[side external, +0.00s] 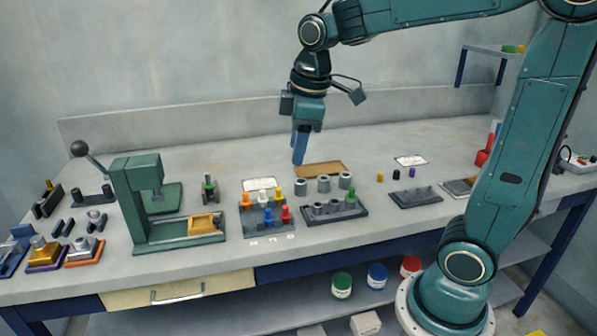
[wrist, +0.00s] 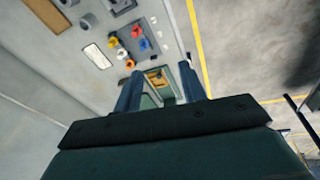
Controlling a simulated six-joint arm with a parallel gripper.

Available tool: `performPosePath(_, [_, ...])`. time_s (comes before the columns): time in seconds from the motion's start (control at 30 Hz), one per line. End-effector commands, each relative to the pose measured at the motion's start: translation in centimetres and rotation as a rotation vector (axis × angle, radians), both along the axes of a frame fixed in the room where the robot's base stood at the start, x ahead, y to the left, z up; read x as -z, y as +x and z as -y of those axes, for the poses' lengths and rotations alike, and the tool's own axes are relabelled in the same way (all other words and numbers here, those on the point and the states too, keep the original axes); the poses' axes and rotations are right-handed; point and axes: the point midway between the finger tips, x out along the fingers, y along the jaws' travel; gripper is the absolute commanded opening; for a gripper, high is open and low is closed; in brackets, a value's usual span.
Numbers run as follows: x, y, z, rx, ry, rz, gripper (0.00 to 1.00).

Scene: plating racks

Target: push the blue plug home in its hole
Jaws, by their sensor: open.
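The blue plug (side external: 268,214) stands in a dark grey block (side external: 247,229) near the middle of the bench, among yellow, orange, white and red plugs. In the side view I cannot tell how deep it sits in its hole. In the wrist view the coloured plugs are small, above the jaws, with a blue one (wrist: 145,44) on the right of the group. My gripper (side external: 299,161) hangs above the bench, behind and to the right of the block, clear of the plugs. Its two blue fingers (wrist: 158,78) are apart, with nothing between them.
A green press (side external: 139,205) stands left of the block. A rack with grey cylinders (side external: 345,210) and a green plug stands to its right. A brown board (side external: 320,168) lies below my gripper. White cards lie nearby.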

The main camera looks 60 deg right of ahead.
Motion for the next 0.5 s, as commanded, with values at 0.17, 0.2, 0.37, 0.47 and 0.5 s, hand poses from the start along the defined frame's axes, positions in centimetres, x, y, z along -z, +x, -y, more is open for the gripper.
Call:
performPosePath(0.17, [1.5, 3.5, 1.1, -0.128, -0.019, -0.069, 0.41])
performPosePath(0.2, [1.9, 4.2, 1.3, -0.156, -0.022, -0.083, 0.41])
performPosePath(0.37, [3.7, 7.0, 2.4, -0.272, -0.028, -0.138, 0.41])
performPosePath(0.47, [4.8, 8.5, 2.9, -0.338, -0.029, -0.165, 0.41])
performPosePath(0.5, [5.3, 8.9, 3.1, -0.359, -0.029, -0.175, 0.41])
